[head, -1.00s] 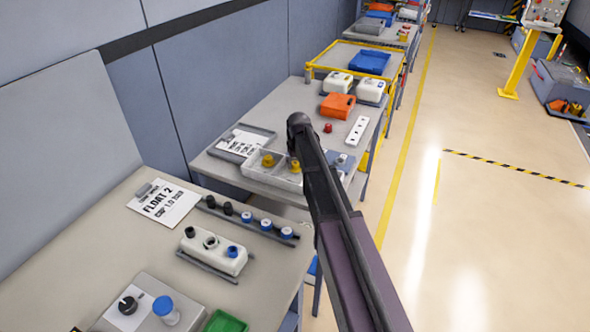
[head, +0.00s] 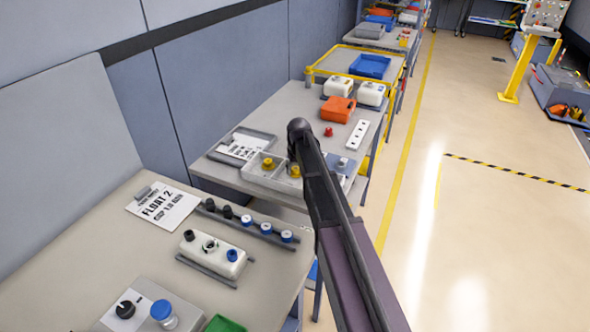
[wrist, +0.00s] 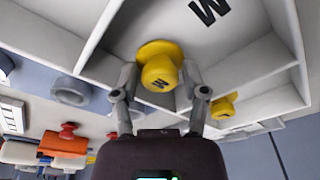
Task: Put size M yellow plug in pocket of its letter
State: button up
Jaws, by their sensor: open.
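The yellow plug (wrist: 162,68) with an M on its top appears in the wrist view inside a pale tray pocket (wrist: 230,45). That pocket's floor carries a printed M (wrist: 209,11). The plug's wide flange appears to rest on the floor. My gripper (wrist: 158,84) is open, with one finger on each side of the plug. In the head view this plug (head: 295,171) shows beside the end of my arm, which hides my fingers. A second yellow plug (wrist: 222,108) is in another pocket; in the head view it is the left one (head: 268,163).
Walls of the divided tray (head: 252,172) stand close around my fingers. A red plug (head: 329,132), an orange bin (head: 338,109) and a white strip with holes (head: 357,135) lie farther back on the bench.

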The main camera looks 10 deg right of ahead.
aim_at(297, 177)
notch_tip(297, 177, up, 12)
jog(key=s+p, duration=0.1)
jog(key=p, duration=1.1)
jog(key=shift+s+d, duration=0.2)
jog(key=shift+s, duration=0.2)
jog(key=shift+s, duration=0.1)
dwell(0.4)
jog(key=s+m+g, duration=0.1)
jog(key=s, duration=2.6)
jog(key=shift+a+m+g, duration=0.25)
jog(key=shift+m+g, duration=0.15)
